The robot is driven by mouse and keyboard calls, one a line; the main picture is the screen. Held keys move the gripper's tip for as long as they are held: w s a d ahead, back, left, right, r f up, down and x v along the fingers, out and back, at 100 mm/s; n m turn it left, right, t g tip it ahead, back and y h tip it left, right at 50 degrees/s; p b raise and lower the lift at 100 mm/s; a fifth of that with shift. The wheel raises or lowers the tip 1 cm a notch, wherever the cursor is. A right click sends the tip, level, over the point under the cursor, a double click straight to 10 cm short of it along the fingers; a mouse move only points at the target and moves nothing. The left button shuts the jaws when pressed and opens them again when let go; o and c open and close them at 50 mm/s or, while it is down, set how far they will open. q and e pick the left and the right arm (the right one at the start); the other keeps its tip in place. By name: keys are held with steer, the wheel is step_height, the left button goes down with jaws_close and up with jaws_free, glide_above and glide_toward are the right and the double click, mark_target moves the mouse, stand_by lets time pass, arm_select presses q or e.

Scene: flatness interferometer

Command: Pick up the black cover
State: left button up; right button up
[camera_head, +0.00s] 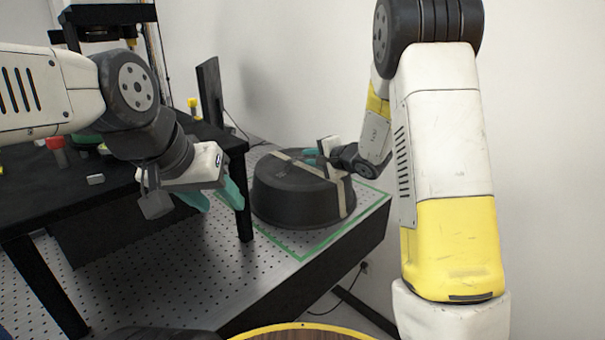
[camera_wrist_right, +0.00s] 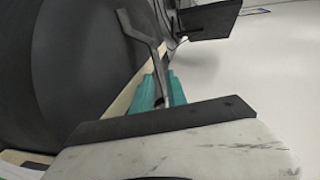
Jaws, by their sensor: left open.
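The black cover (camera_head: 290,195) is a large round tub-like shape with beige strips across its top and down its side. It sits on the perforated metal table top, inside a green outline. In the right wrist view its dark curved surface (camera_wrist_right: 75,60) fills the left side. My right gripper (camera_head: 313,157) is at the cover's upper right edge. In the wrist view its teal fingers (camera_wrist_right: 162,90) stand close on both sides of a grey handle (camera_wrist_right: 143,35) and appear shut on it. My left gripper (camera_head: 222,203) is open and empty, left of the cover.
A black raised platform (camera_head: 90,210) with small coloured parts stands at the left, its leg (camera_head: 240,195) close to the cover. A green outline (camera_head: 320,245) marks the table around the cover. The perforated table (camera_head: 190,270) is clear in front. A white wall stands behind.

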mark_target(302, 156)
steer(key=x, duration=0.5)
steer(key=shift+w, duration=0.1)
steer(key=shift+r, duration=0.1)
jaws_close()
stand_by(1.1)
